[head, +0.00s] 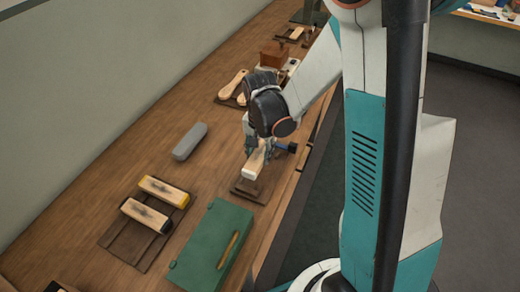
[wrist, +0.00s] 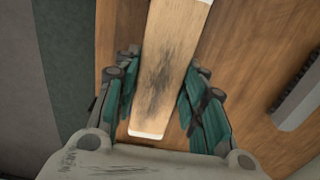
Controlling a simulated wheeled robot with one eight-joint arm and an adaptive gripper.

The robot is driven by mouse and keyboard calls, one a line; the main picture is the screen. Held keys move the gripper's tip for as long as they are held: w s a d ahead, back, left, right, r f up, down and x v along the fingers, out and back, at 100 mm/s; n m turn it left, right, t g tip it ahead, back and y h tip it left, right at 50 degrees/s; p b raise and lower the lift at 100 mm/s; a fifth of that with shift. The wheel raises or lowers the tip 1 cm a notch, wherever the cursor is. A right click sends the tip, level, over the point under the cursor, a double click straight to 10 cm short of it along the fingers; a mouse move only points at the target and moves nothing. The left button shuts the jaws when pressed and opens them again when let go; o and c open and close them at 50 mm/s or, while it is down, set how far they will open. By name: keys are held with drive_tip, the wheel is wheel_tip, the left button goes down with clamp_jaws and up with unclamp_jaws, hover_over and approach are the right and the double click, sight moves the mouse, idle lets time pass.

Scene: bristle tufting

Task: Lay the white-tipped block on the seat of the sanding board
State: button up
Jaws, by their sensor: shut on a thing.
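The white-tipped block (head: 253,163) is pale wood with white ends. My gripper (head: 258,148) is shut on it, with the fingers along its two long sides. In the wrist view the block (wrist: 168,70) lies lengthwise between the fingers of my gripper (wrist: 160,100), with grey smudges on its top and a white end near the palm. In the head view its near white end is over a small dark brown board (head: 248,194), which looks like the sanding board. I cannot tell whether the block touches it.
A dark rack (head: 122,246) holds a yellow-tipped block (head: 165,189) and a black-tipped block (head: 146,214). A green box (head: 205,240) stands in front, a grey block (head: 189,141) at left. A small blue and black object (head: 287,147) is right of my gripper. Wooden tools lie farther back.

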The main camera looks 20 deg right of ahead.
drive_tip(key=shift+f, duration=0.55)
drive_tip(key=shift+b, duration=0.5)
idle(0.9)
drive_tip(key=shift+f+b, duration=1.8)
drive_tip(key=shift+f, duration=0.3)
drive_tip(key=shift+f+b, duration=0.35)
drive_tip(key=o, duration=1.2)
drive_tip(key=o, duration=0.4)
drive_tip(key=shift+o, duration=0.2)
drive_tip(key=shift+r, duration=0.15)
